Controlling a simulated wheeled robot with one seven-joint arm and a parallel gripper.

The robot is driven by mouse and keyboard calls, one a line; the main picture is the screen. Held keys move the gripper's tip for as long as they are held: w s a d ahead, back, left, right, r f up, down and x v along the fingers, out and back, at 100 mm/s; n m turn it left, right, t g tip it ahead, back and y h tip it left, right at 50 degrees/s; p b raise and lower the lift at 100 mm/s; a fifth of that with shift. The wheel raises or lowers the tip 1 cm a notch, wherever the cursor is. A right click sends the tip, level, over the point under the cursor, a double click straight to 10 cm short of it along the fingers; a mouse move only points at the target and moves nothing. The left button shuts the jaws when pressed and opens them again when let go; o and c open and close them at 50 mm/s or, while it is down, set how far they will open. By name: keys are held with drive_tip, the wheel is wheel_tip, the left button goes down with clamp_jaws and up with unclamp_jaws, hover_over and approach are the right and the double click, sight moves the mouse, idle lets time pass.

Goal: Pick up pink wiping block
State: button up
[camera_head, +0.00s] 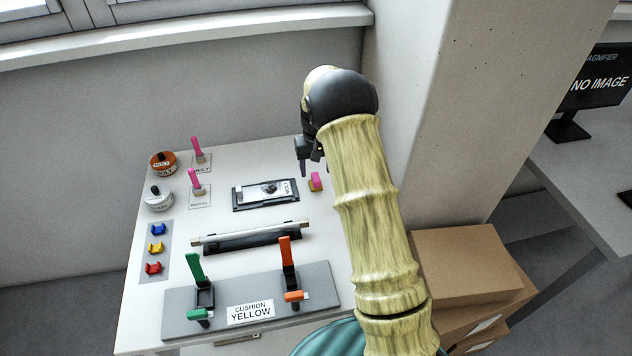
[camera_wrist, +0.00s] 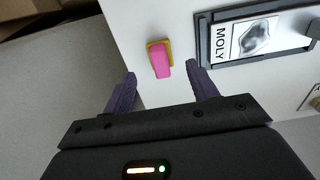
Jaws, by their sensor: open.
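The pink wiping block (camera_head: 316,181) sits on the white table near its right edge, just right of the black tray. In the wrist view the pink block (camera_wrist: 160,62) has a yellow base under it. My gripper (camera_head: 311,168) is above the right side of the table, with part of it hidden behind my own arm. In the wrist view my gripper (camera_wrist: 161,84) is open and empty. Its two dark purple fingers point toward the block, one to either side in the picture, and the block shows just beyond the fingertips. I see no contact.
The black tray (camera_head: 236,207) with a MOLY-labelled piece lies left of the block. Two pink-handled brushes (camera_head: 197,149) (camera_head: 195,182), two round pots (camera_head: 163,163) (camera_head: 159,199) and a clamp fixture (camera_head: 178,318) share the table (camera_head: 140,285). A concrete pillar (camera_head: 440,120) and cardboard boxes (camera_head: 460,262) stand right.

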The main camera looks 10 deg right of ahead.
sight(316, 176)
drive_tip(key=shift+f+p, duration=0.7)
drive_tip(key=shift+f, duration=1.9)
drive_tip(key=c, duration=1.1)
drive_tip(key=shift+o, duration=0.2)
drive_tip(key=shift+r, duration=0.15)
wheel_tip(316, 176, up, 10)
drive_tip(key=shift+f+b, duration=0.1)
drive_tip(key=shift+b, duration=0.65)
